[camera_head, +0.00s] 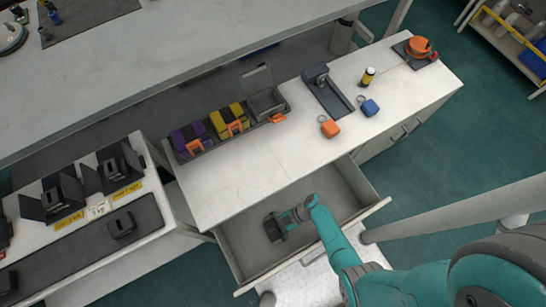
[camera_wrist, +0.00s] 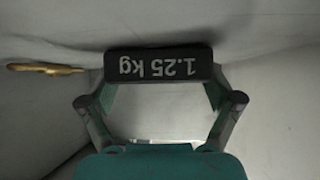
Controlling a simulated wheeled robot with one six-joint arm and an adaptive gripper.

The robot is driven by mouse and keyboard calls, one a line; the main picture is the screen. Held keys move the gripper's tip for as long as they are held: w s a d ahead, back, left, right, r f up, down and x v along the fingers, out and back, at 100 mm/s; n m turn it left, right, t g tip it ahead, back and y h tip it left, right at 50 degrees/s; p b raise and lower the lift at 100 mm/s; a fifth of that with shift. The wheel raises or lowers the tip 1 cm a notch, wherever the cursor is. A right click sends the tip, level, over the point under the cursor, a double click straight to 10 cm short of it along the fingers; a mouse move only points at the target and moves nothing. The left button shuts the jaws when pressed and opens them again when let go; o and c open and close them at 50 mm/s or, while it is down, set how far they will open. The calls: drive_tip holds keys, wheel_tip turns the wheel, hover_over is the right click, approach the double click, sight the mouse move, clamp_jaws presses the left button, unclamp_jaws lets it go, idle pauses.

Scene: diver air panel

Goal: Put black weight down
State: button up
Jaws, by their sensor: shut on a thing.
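The black weight (camera_head: 274,231) is at my gripper's end, within the outline of the open drawer (camera_head: 240,252) in the head view. In the wrist view the weight (camera_wrist: 160,64) shows upside-down lettering "1.25 kg". My gripper (camera_head: 288,220) is shut on it; in the wrist view the gripper's fingers (camera_wrist: 160,88) reach to its two sides. I cannot tell whether the weight touches the drawer floor. Another black block (camera_head: 121,224) lies on a dark mat (camera_head: 75,262) on the left table.
The white counter (camera_head: 245,175) above the drawer holds purple (camera_head: 188,139) and yellow (camera_head: 228,118) packs, an orange tag (camera_head: 330,127) and a blue tag (camera_head: 370,107). Black holders (camera_head: 62,198) stand on the left table. A brass-coloured piece (camera_wrist: 45,68) shows in the wrist view. The drawer floor around the weight looks clear.

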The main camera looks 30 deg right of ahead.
idle(0.3)
drive_tip(key=o, duration=1.5)
drive_tip(key=v, duration=1.2)
